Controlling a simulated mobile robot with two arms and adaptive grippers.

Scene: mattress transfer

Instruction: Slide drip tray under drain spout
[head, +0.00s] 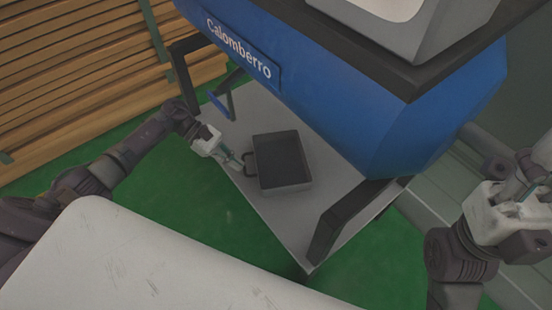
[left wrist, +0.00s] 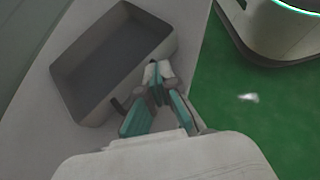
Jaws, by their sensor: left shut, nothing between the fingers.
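The drip tray (head: 285,186) is a dark grey, empty rectangular pan with a dark handle on its left side. It rests on the light grey shelf (head: 305,218) below the blue Calomberro tank (head: 330,80). In the left wrist view the tray (left wrist: 115,60) fills the upper left. My left gripper (head: 239,163) is shut and empty beside the handle; whether it touches is unclear. Its fingertips (left wrist: 157,84) partly cover the handle. A dark pipe with a blue lever (head: 219,103), possibly the drain spout, is behind the gripper. My right gripper (head: 522,190) is at the right edge, fingers unclear.
Dark frame legs (head: 340,217) stand at the shelf's front right and back left (head: 184,75). Stacked wooden boards (head: 80,80) are at the upper left. Green floor (head: 195,225) lies around the shelf. Shelf space behind the tray, under the tank, looks clear where visible.

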